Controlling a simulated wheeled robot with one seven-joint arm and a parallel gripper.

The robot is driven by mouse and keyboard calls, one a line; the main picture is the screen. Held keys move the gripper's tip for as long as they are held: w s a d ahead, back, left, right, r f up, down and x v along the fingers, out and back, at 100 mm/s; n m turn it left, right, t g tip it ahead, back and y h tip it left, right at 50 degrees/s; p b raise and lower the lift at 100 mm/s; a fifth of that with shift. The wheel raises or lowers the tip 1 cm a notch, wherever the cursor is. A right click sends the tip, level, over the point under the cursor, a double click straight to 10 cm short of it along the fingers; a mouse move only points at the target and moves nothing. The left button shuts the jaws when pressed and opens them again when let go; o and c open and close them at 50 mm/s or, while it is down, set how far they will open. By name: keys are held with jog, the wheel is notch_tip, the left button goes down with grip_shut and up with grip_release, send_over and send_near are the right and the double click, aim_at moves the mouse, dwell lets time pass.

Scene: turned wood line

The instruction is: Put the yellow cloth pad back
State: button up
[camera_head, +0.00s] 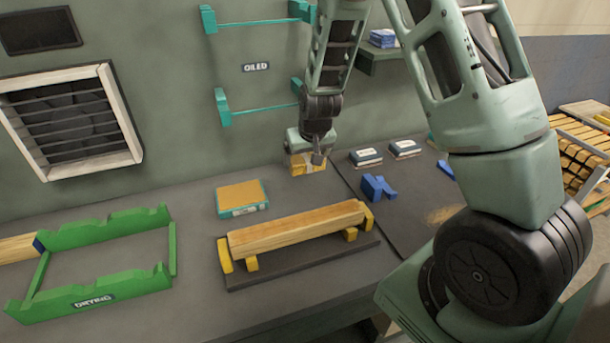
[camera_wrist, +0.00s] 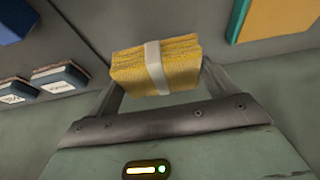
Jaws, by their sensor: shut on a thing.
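The yellow cloth pad (camera_wrist: 180,65) is a folded yellow cloth with a pale band around its middle. My gripper (camera_wrist: 157,75) is shut on it, with one finger at each end of the pad. In the head view the pad (camera_head: 308,164) hangs under my gripper (camera_head: 307,160), near the wall at the back of the bench. I cannot tell how far it is above the bench top. A teal-sided tray with an orange-yellow top (camera_head: 241,196) lies on the bench to the left of the gripper.
A wood piece (camera_head: 295,228) rests on yellow supports on a dark mat in front. A green rack marked DRYING (camera_head: 95,290) stands at left. Blue-and-white blocks (camera_head: 366,157) and a blue stand (camera_head: 377,187) are at right. Teal brackets (camera_head: 223,107) are on the wall beside an OILED sign (camera_head: 255,67).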

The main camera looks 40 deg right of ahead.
jog(key=f, duration=0.2)
jog(key=shift+a+f, duration=0.25)
jog(key=shift+f, duration=0.05)
jog(key=shift+f+p, duration=0.45)
jog(key=shift+f, duration=1.65)
jog(key=shift+f, duration=0.1)
